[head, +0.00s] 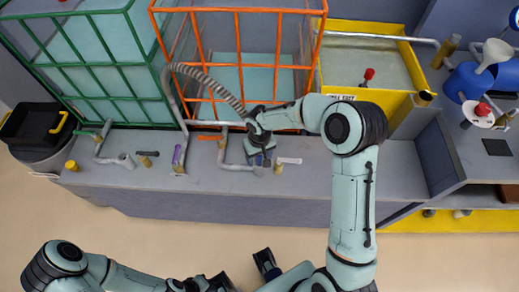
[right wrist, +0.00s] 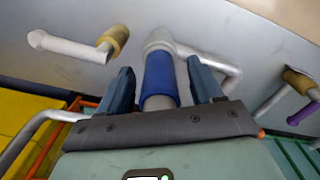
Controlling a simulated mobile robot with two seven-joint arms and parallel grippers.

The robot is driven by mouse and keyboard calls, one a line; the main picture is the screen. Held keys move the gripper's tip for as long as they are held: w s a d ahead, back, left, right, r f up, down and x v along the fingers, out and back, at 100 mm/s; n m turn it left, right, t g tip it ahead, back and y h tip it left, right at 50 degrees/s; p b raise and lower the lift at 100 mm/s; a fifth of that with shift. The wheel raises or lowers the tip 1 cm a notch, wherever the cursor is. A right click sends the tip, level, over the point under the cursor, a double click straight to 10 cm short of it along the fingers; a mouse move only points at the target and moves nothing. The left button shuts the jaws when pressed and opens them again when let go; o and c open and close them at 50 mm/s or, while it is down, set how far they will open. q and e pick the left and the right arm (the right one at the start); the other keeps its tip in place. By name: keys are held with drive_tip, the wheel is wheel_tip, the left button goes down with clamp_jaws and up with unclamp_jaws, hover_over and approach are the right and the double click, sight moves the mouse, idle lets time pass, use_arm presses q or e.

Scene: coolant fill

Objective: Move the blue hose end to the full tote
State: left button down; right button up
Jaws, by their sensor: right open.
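The blue hose end (right wrist: 161,80) is a blue sleeve at the mouth of a grey outlet pipe (right wrist: 215,66) in the right wrist view. My right gripper (right wrist: 161,88) is open, with one finger on each side of the sleeve; gaps show between. In the head view this gripper (head: 261,158) is over the bench before the orange-caged tote (head: 238,50), which has a low liquid level. A ribbed grey hose (head: 215,86) arches to it. The green-caged tote (head: 95,50) at left looks full. My left gripper (head: 212,284) is cut off at the bottom edge; its jaws are unclear.
A white lever (head: 289,160) is beside the right gripper. A purple lever (head: 178,155) and a green lever (head: 105,128) are further left. A yellow bin (head: 402,108) stands right, a black bin (head: 35,130) far left. The bench front (head: 225,181) is clear.

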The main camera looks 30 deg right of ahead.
drive_tip(key=shift+f, duration=0.3)
clamp_jaws()
drive_tip(key=c, duration=0.8)
unclamp_jaws()
drive_tip(key=shift+c, duration=0.7)
use_arm(q)
drive_tip(key=shift+r, duration=0.2)
use_arm(e)
drive_tip(key=shift+r, duration=0.45)
